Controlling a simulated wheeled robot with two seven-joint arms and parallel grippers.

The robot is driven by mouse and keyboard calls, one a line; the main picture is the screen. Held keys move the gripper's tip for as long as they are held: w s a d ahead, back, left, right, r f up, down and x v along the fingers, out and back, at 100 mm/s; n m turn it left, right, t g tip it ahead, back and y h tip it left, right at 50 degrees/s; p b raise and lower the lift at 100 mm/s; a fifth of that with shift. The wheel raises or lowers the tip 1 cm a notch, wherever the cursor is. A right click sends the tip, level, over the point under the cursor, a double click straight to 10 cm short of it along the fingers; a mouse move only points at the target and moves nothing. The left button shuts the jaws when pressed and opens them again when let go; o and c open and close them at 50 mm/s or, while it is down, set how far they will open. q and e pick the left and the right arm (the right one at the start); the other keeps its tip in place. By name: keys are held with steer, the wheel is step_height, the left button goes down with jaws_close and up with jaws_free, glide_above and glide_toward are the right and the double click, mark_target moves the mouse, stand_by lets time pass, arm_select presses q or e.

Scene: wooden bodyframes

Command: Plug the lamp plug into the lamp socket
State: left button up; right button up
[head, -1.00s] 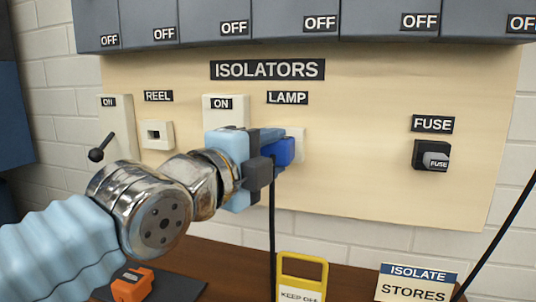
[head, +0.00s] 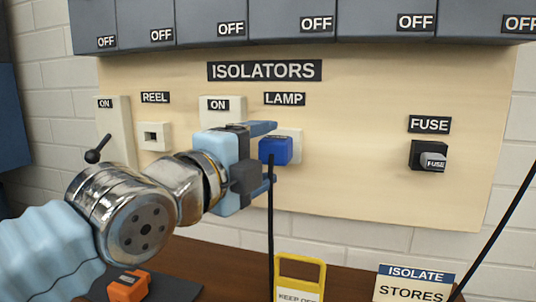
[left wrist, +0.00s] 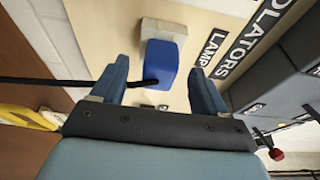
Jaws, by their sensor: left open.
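The blue lamp plug (head: 275,151) sits against the pale lamp socket (head: 294,147), under the LAMP label, with its black cable hanging down. In the left wrist view the plug (left wrist: 160,64) lies between the spread fingers, with a gap on each side, and part of the socket (left wrist: 162,28) shows beyond it. My left gripper (head: 268,153) is open around the plug and not touching it as far as I can see. How deep the plug's pins are in the socket is hidden. My right gripper is not in view.
The reel socket (head: 154,136) and a black lever (head: 97,150) are left on the board. The fuse (head: 430,156) is at right. Below are an orange plug (head: 129,285), a yellow keep-off sign (head: 300,270) and a stores sign (head: 415,284). Grey OFF boxes hang above.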

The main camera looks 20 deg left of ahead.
arm_select(q)
steer(key=b+v, duration=0.1)
steer(key=v, duration=1.1)
